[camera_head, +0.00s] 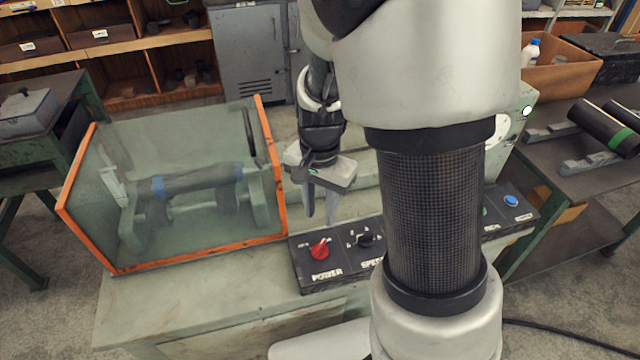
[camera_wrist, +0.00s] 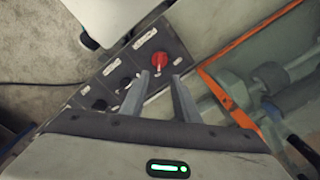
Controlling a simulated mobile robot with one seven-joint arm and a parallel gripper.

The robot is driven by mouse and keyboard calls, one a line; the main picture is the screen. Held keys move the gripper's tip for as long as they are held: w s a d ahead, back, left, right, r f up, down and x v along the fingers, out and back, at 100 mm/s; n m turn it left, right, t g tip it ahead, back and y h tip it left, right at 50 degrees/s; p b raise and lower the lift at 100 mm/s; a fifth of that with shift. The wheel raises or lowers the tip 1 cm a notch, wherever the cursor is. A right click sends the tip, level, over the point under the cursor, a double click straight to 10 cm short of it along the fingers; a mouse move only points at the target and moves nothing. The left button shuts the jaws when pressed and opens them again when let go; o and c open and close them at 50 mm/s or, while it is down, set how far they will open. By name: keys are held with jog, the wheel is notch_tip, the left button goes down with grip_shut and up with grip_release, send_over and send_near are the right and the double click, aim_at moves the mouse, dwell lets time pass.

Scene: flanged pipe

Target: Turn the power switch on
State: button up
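The red POWER knob (camera_head: 320,248) sits at the left end of a dark control panel (camera_head: 309,277). It also shows in the wrist view (camera_wrist: 160,60), just beyond and between my fingertips. My gripper (camera_head: 320,218) points down above and behind the knob, its fingers apart with nothing between them. In the wrist view, my gripper (camera_wrist: 161,76) shows a clear gap between its fingertips, and I see no contact with the knob. A black SPEED knob (camera_head: 365,240) is to the right of the red one. My arm hides the middle of the panel.
A clear guard with an orange frame (camera_head: 262,130) stands left of the panel over a pipe (camera_head: 195,183). A blue button (camera_head: 511,201) is at the panel's right end. A table with dark tubes (camera_head: 605,125) stands at right. The bench's front left top (camera_head: 160,300) is bare.

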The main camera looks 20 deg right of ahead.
notch_tip(320, 180, up, 6)
jog(key=shift+p, duration=0.35)
jog(key=shift+r, duration=0.1)
jog(key=s+r+n+t+p, duration=0.2)
jog(key=s+r+n, duration=0.2)
jog(key=r, duration=0.6)
jog(key=s+r+n+t+p, duration=0.3)
jog(key=s+r+n, duration=0.2)
jog(key=s+r, duration=0.3)
notch_tip(320, 180, up, 2)
jog(key=shift+s+r+t, duration=0.1)
jog(key=shift+s+t, duration=0.15)
jog(key=shift+t, duration=0.05)
